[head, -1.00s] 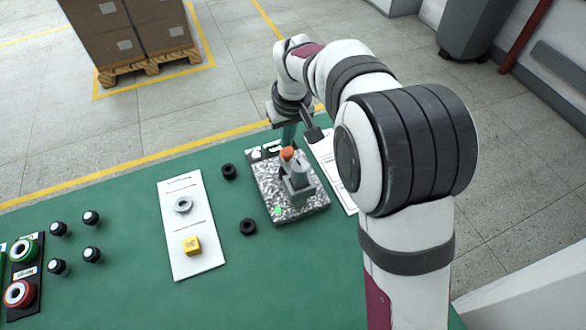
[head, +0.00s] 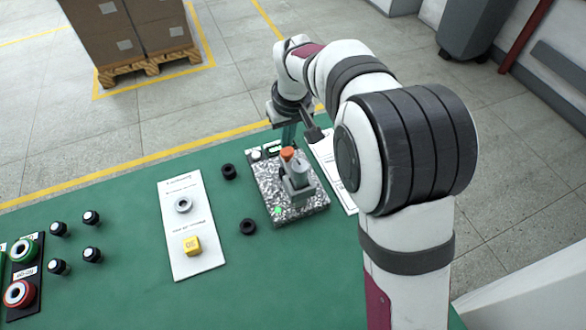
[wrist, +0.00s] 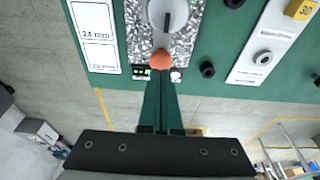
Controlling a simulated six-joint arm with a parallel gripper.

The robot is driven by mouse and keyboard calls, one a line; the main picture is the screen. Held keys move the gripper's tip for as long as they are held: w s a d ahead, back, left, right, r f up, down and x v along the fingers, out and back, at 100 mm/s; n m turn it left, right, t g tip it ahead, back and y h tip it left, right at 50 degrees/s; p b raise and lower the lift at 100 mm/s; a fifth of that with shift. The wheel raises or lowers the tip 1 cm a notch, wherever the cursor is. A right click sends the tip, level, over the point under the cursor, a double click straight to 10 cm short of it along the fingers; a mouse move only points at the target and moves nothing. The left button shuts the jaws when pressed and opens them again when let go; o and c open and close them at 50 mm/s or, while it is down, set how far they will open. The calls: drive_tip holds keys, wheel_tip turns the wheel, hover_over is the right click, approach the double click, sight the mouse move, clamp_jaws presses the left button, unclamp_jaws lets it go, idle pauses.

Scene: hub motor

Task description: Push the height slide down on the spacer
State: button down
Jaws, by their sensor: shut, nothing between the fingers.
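A height gauge stands on a speckled granite base (head: 313,208) at the right of the green table. Its grey slide and column (head: 298,178) carry an orange knob (head: 288,153). In the wrist view, the orange knob (wrist: 162,60) shows beside a round grey head (wrist: 172,14) with a dark line on it. My gripper (head: 288,142) is shut and empty, its fingertips down just behind the orange knob. In the wrist view the fingers (wrist: 163,78) end close to the knob; I cannot tell whether they touch. No spacer can be made out under the slide.
A white sheet (head: 208,236) bears a pale ring (head: 183,204) and a yellow block (head: 192,245). Two black rings (head: 229,172) (head: 248,227) lie between sheet and gauge. Several black-and-white knobs and a button panel (head: 24,275) are at the left.

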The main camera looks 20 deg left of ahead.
sight(287, 151)
drive_tip(key=shift+f, duration=0.25)
drive_tip(key=shift+f, duration=2.1)
drive_tip(key=shift+r, duration=4.3)
